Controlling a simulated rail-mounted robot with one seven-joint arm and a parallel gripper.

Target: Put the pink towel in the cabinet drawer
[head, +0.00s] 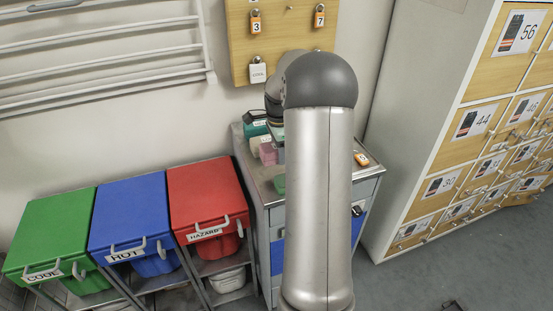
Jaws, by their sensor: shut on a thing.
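A small pink folded thing (268,154), which looks like the pink towel, shows at the back left of the cabinet top, just left of my forearm. My gripper (276,141) is mostly hidden behind my arm; what shows of it is directly above the pink thing and shut on it. The grey cabinet (262,215) has a metal top and grey and blue drawer fronts. My arm covers the middle of its front, so I cannot tell whether a drawer is open.
On the cabinet top are a teal item (255,124), a green item (279,184) and an orange-tagged padlock (361,159). Green (50,230), blue (132,215) and red (205,195) bins stand left. Lockers (415,190) stand right, with clear floor before them.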

